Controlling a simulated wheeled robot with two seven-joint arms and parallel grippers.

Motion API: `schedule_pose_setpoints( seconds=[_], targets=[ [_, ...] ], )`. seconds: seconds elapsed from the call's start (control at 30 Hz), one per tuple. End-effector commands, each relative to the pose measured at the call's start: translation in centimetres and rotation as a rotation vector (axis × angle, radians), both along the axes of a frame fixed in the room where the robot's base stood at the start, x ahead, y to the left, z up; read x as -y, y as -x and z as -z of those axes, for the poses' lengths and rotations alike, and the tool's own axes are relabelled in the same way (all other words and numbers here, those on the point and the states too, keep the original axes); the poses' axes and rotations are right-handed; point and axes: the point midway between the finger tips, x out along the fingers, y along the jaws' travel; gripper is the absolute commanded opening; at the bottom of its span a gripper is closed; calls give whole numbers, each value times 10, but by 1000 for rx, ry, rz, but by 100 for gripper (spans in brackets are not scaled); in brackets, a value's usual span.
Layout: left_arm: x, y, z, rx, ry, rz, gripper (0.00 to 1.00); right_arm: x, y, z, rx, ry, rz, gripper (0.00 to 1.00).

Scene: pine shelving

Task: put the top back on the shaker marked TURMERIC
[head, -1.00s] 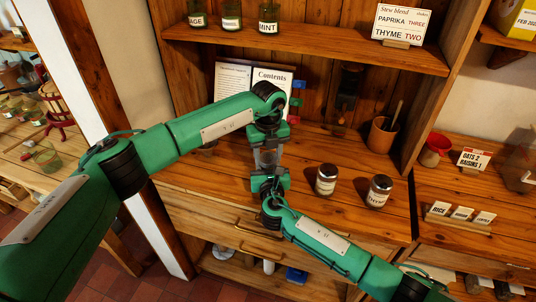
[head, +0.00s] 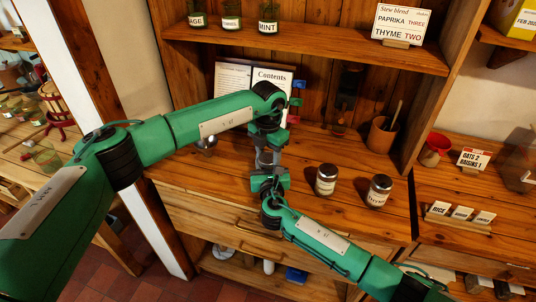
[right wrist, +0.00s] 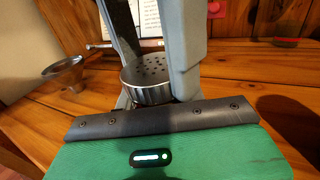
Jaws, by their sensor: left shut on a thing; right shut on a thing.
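My left gripper (head: 267,158) points down from above at the middle of the counter. Its grey fingers (right wrist: 160,50) come down on either side of a round metal top with small holes (right wrist: 147,78) in the right wrist view; it is shut on that top, which lies level. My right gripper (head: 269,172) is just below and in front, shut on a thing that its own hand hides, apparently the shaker. The shaker's body and its TURMERIC mark do not show. I cannot tell whether the top touches the shaker's rim.
Two metal-topped jars (head: 326,180) (head: 379,191) stand to the right. A metal funnel-like cup (right wrist: 65,72) stands to the left. An open book (head: 270,82), a brown pot (head: 381,134) and a shelf with jars (head: 268,18) are behind. The front counter edge is close.

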Motion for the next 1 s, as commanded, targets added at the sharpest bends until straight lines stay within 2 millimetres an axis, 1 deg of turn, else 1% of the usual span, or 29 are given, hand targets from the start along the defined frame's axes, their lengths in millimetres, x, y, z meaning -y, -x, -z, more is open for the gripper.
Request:
schedule_pose_setpoints(
  seconds=[0.03,0.13,0.5,0.57,0.8,0.9,1.0],
  targets=[
    [0,0,0,2,1,0,50,-1,1,0,0,0,-2,0],
    [0,0,0,2,1,-1,70,-1,0,0,0,0,-2,0],
    [2,1,-3,-1,2,1,70,0,0,0,1,0,0,0],
    [2,1,-7,-1,2,2,70,0,0,0,0,0,0,0],
    [2,1,-39,0,3,1,70,1,0,1,-2,0,1,0],
    [1,1,-45,-1,1,0,70,0,0,1,-1,0,1,0],
    [1,1,-46,-1,1,-1,70,0,0,0,-1,0,0,0]
  ],
)
